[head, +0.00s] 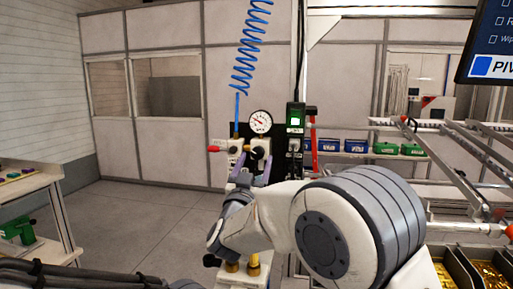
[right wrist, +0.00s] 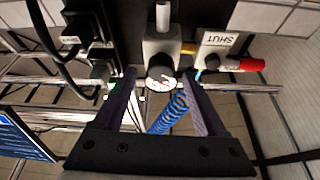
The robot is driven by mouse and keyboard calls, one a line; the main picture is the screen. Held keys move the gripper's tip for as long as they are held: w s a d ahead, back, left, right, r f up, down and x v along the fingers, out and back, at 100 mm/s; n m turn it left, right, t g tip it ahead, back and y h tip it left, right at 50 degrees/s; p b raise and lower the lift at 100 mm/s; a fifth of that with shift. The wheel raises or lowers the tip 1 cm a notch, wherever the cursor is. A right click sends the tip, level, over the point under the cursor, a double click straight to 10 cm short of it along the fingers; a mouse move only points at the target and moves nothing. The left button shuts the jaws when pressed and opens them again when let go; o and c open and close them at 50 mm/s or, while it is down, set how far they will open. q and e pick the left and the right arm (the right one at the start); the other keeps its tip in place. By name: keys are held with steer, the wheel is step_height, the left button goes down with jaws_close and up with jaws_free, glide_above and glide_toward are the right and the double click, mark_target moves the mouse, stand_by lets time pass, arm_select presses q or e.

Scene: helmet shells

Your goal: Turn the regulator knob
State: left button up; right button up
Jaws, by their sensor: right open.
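The regulator (head: 259,143) is on a dark panel ahead, below a round white pressure gauge (head: 261,122). Its dark round knob (right wrist: 160,64) shows in the right wrist view, under the grey regulator body (right wrist: 161,42), with the gauge (right wrist: 161,84) just beyond. My right gripper (head: 253,168) is at the regulator in the head view, and its arm hides much of the lower panel. In the right wrist view my right gripper (right wrist: 161,85) is open, its fingers spread on either side of the knob's line. I cannot tell whether they touch it. My left gripper is not in view.
A red-handled valve (head: 218,149) sits left of the regulator, beside a SHUT label (right wrist: 219,39). A blue coiled hose (head: 248,50) hangs above. A black device with a green display (head: 295,119) is at right.

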mark_target(258, 153)
steer(key=shift+p+x, duration=0.45)
steer(key=shift+x, duration=0.95)
steer(key=shift+a, duration=0.1)
